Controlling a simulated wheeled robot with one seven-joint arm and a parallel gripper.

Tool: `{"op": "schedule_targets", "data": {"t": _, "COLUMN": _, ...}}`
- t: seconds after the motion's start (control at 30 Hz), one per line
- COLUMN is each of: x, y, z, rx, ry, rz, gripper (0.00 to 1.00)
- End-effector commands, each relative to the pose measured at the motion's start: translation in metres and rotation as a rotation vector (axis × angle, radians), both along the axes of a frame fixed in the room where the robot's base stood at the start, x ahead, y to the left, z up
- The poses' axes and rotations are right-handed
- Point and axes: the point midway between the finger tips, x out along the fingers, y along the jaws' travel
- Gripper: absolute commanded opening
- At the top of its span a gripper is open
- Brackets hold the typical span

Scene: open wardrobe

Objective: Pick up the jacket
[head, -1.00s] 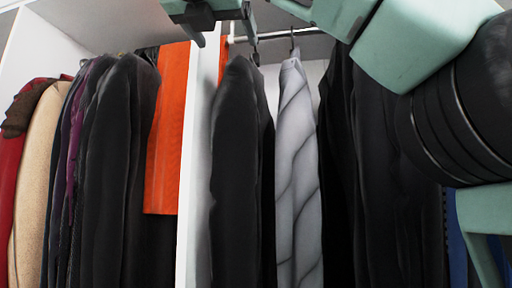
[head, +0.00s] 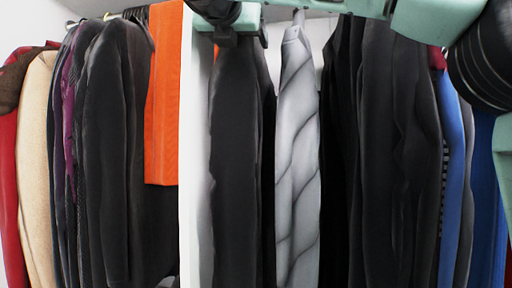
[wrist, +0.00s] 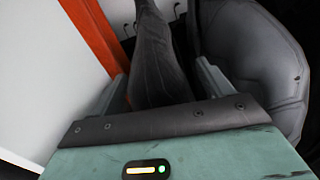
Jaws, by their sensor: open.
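Several jackets hang in the wardrobe, and I cannot tell for sure which one the task means. A black jacket (head: 236,150) hangs just right of the white divider. A grey quilted jacket (head: 297,165) hangs to its right. My gripper (head: 227,38) is at the top of the black jacket in the head view, hiding its shoulder and hanger. In the wrist view my gripper (wrist: 163,88) is open, with the black jacket (wrist: 158,62) between its fingers. The grey jacket (wrist: 255,60) is just right of the right finger.
The white divider (head: 197,170) stands close left of my gripper. Left of it hang an orange garment (head: 164,100) and several dark, beige and red ones. More black garments (head: 385,150) and a blue one (head: 452,180) hang tightly packed on the right. Free room is narrow.

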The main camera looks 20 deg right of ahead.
Motion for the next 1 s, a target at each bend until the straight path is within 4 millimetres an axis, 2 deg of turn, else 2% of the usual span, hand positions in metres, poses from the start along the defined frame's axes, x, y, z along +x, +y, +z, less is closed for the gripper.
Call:
{"op": "schedule_targets", "data": {"t": 0.27, "x": 0.003, "y": -0.002, "z": -0.001, "rx": 0.0, "ry": 0.0, "rz": 0.0, "gripper": 0.79}}
{"op": "schedule_targets", "data": {"t": 0.37, "x": 0.003, "y": -0.002, "z": -0.001, "rx": 0.0, "ry": 0.0, "rz": 0.0, "gripper": 0.54}}
{"op": "schedule_targets", "data": {"t": 0.5, "x": 0.003, "y": -0.002, "z": -0.001, "rx": 0.0, "ry": 0.0, "rz": 0.0, "gripper": 0.15}}
{"op": "schedule_targets", "data": {"t": 0.57, "x": 0.003, "y": -0.002, "z": -0.001, "rx": 0.0, "ry": 0.0, "rz": 0.0, "gripper": 0.0}}
{"op": "schedule_targets", "data": {"t": 1.0, "x": 0.003, "y": -0.005, "z": 0.01, "rx": -0.001, "ry": -0.006, "rz": -0.001, "gripper": 0.0}}
